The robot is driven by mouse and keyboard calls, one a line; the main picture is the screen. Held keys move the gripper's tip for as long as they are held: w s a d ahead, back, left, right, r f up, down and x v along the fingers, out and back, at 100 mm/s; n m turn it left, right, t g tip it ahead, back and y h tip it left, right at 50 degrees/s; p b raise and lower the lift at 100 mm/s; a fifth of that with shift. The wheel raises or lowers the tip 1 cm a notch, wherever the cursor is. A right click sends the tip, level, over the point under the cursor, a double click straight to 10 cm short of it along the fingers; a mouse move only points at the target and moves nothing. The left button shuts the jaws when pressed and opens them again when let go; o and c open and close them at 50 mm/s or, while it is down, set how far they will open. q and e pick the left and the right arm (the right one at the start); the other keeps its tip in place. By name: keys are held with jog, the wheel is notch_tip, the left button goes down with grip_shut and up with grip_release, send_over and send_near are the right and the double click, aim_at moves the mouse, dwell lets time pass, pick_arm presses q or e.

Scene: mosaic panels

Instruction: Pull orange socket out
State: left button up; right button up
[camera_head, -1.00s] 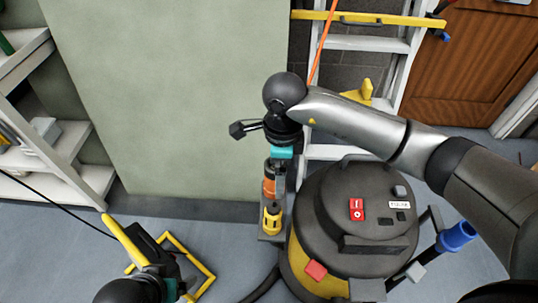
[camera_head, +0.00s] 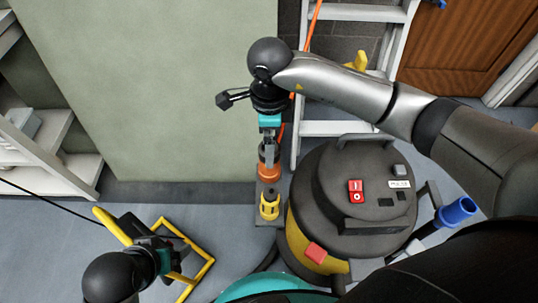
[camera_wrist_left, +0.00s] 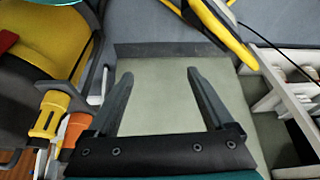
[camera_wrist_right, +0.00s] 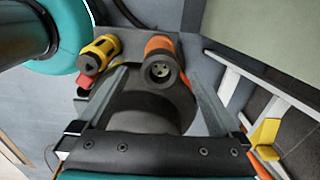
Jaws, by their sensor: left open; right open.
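The orange socket (camera_head: 268,172) stands beside the yellow socket (camera_head: 269,208) on a grey base left of the vacuum. My right gripper (camera_head: 268,148) is open and empty, pointing at the orange socket from just beyond it. In the right wrist view the orange socket (camera_wrist_right: 160,62) shows its round end with holes, ahead of and between the open fingers (camera_wrist_right: 160,76); I cannot tell if they touch it. The yellow socket (camera_wrist_right: 98,54) is left of them. My left gripper (camera_head: 172,254) is open and empty (camera_wrist_left: 160,76) at lower left; its wrist view shows the orange socket (camera_wrist_left: 76,130) at left.
The black and yellow vacuum (camera_head: 330,225) stands right of the sockets. A yellow frame (camera_head: 205,268) is on the floor by my left gripper. White shelves (camera_head: 55,150) stand at left, a ladder (camera_head: 345,128) behind, and a pale green panel (camera_head: 180,90) at the back.

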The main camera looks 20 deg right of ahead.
notch_tip(320, 180, down, 2)
jog(key=shift+f+b, duration=0.15)
jog(key=shift+b, duration=0.6)
notch_tip(320, 180, down, 2)
jog(key=shift+f+b, duration=0.15)
jog(key=shift+b, duration=0.8)
jog(key=shift+f+b, duration=0.45)
jog(key=shift+f, duration=0.1)
jog(key=shift+f+b, duration=0.55)
jog(key=shift+f, duration=0.2)
pick_arm(q)
jog(key=w+d+r+t+h, duration=0.4)
jog(key=w+d+t, duration=0.1)
jog(key=d+t, duration=0.4)
jog(key=shift+w+d+h+b, duration=0.3)
jog(key=shift+d+h+b, duration=0.05)
jog(key=shift+h+b, duration=0.1)
pick_arm(e)
jog(key=shift+f, duration=0.6)
jog(key=shift+c, duration=0.2)
grip_shut()
